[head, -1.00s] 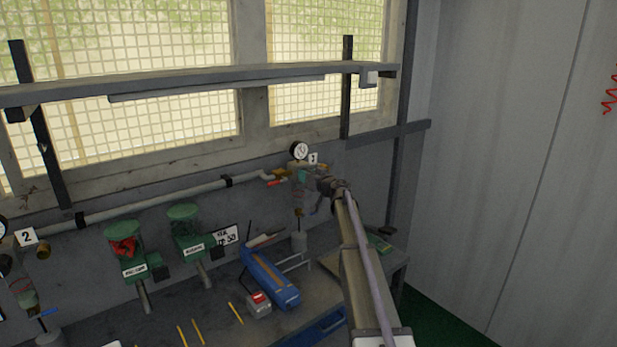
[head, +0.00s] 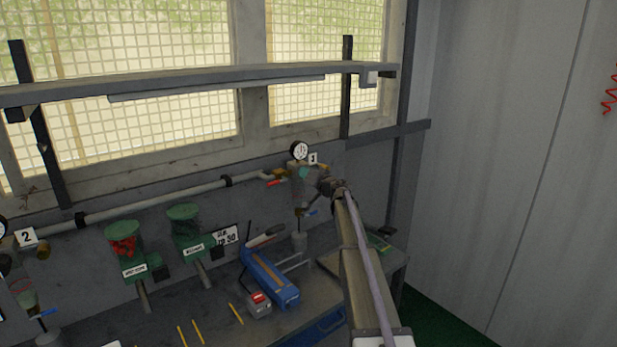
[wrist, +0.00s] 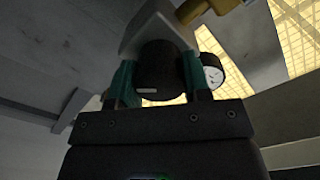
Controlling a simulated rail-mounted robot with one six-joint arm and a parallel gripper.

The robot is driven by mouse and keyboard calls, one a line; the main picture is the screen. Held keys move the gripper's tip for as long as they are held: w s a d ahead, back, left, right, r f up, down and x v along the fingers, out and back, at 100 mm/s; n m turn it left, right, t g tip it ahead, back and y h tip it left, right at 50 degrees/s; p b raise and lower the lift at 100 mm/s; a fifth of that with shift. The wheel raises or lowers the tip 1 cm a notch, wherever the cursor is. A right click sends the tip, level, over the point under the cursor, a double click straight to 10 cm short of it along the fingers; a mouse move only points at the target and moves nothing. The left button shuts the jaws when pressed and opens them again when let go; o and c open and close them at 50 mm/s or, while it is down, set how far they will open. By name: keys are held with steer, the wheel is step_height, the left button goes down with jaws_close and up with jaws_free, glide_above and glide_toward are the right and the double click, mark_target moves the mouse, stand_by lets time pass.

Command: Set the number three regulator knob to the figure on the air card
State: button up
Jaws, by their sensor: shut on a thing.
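The number three regulator (head: 297,188) hangs on the wall pipe, with its 3 label (head: 313,159) and round white gauge (head: 300,150) above. In the wrist view its black knob (wrist: 160,66) sits between the teal-padded fingers of my gripper (wrist: 157,84), which is shut on it. A short pale mark shows on the knob's lower edge. The gauge (wrist: 212,76) is partly hidden behind the right finger. The white air card (head: 226,236) stands at the back of the bench; it seems to end in 50, but the print is small.
A blue tool (head: 270,277) and a grey box with a red top (head: 259,304) lie on the bench. A shelf (head: 200,82) runs above. The number two regulator label (head: 26,238) is at far left.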

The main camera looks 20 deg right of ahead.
steer(key=o, duration=0.9)
steer(key=shift+o, duration=0.2)
steer(key=v, duration=1.1)
